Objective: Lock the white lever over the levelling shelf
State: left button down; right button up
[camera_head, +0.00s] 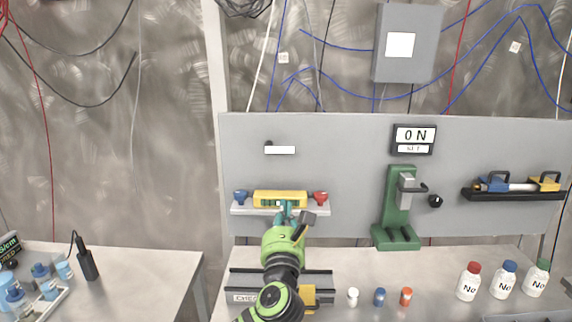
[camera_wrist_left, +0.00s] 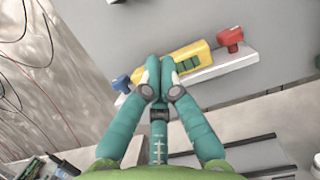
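The white lever (camera_head: 280,150) is a short, level white bar with a small dark piece at its upper left, on the grey panel above the shelf. The white levelling shelf (camera_head: 237,211) carries a yellow spirit level (camera_head: 294,198) between a blue knob (camera_head: 240,197) and a red knob (camera_head: 320,198). My left gripper (camera_head: 285,211) is in front of the yellow level, below the lever. In the left wrist view its teal fingertips (camera_wrist_left: 160,74) are together and cover part of the level; I cannot tell whether they touch it. My right gripper is out of view.
A green test stand (camera_head: 396,210) is right of the shelf, under a display (camera_head: 413,140). Small white, blue and orange-red pieces (camera_head: 379,297) and several bottles (camera_head: 503,280) stand on the bench. The panel around the lever is clear.

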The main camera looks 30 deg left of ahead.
aim_at(279, 147)
pick_arm(q)
jog(key=p+x, duration=0.2)
jog(key=x, duration=0.8)
jog(key=shift+a+r+p, duration=0.1)
jog(key=shift+a+p, duration=0.05)
jog(key=shift+p, duration=0.2)
notch_tip(279, 147, up, 4)
jog(key=shift+f+p, duration=0.15)
jog(key=shift+p, duration=1.1)
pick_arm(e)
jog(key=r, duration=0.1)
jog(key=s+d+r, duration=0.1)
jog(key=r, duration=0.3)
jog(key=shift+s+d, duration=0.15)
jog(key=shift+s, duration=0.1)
